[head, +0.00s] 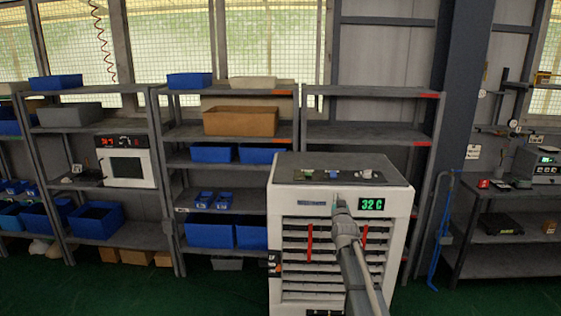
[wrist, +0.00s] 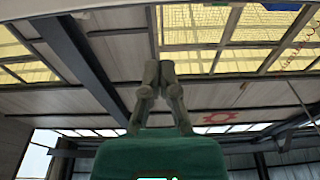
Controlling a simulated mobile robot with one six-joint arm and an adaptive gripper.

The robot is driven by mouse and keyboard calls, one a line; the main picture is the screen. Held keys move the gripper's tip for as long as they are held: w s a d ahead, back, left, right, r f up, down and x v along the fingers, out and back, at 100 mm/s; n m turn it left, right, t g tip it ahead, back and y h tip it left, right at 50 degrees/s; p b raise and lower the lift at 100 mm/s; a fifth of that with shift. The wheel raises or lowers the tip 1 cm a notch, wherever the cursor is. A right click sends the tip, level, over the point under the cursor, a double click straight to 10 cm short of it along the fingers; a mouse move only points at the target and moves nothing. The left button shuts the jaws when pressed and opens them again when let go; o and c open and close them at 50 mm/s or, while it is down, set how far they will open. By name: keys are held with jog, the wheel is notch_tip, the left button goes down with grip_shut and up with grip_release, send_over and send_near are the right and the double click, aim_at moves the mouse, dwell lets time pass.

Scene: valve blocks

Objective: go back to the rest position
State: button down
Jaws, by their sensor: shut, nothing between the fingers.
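My gripper (wrist: 159,66) points up toward the ceiling in the wrist view, with its two fingers together and nothing between them. In the head view my arm rises from the bottom edge, and the gripper (head: 339,204) shows in front of the white cabinet (head: 284,222). I cannot tell the gap between the gripper and the cabinet front. Small blocks lie on the cabinet's grey top: a green one (head: 306,173), a blue one (head: 334,175) and a pale one (head: 372,176). The arm hides part of the cabinet's slatted front.
A lit display (head: 372,205) on the cabinet reads 32 C. Grey shelves (head: 365,134) with blue bins (head: 208,231) and a brown box (head: 240,121) stand behind. A dark bench (head: 510,198) with instruments is at right. Green floor (head: 150,290) is open at the front left.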

jog(key=s+a+f+g+b, duration=0.25)
jog(key=s+f+g, duration=0.75)
jog(key=s+f, duration=0.7)
jog(key=s+f+g, duration=0.2)
jog(key=s+g, duration=0.1)
jog(key=s, duration=0.5)
jog(key=s+a+f+g, duration=0.1)
jog(key=s+f+g, duration=0.2)
jog(key=s, duration=0.5)
jog(key=s+a+f+g+y, duration=0.1)
jog(key=s+f+g, duration=0.1)
jog(key=s, duration=0.7)
jog(key=shift+f+n+g+b, duration=0.3)
jog(key=shift+f+g+b, duration=0.1)
jog(key=shift+g, duration=0.5)
